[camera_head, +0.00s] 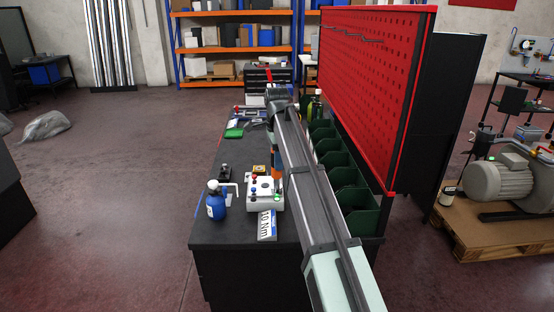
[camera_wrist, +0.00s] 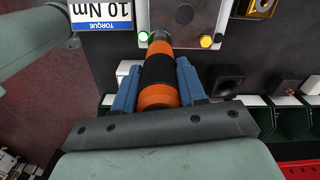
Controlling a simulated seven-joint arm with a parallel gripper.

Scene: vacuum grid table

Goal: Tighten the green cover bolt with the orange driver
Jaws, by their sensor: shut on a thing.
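My gripper (camera_wrist: 158,88) is shut on the orange driver (camera_wrist: 157,94), which has orange and black bands and sits between the blue fingers. In the head view the driver (camera_head: 275,158) hangs above the right part of the white box (camera_head: 262,204), largely behind my arm. The green cover bolt (camera_wrist: 143,36) shows on the box in the wrist view, just left of the driver's far end. It also shows near the box's right edge in the head view (camera_head: 277,197). The driver's tip is hidden, so I cannot tell whether it touches the bolt.
A yellow bolt (camera_wrist: 206,41) is on the same box. A "10 Nm" torque sign (camera_head: 267,226) lies in front of it, and a blue bottle (camera_head: 216,203) stands to its left. Green bins (camera_head: 347,177) and a red pegboard (camera_head: 375,80) line the right side.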

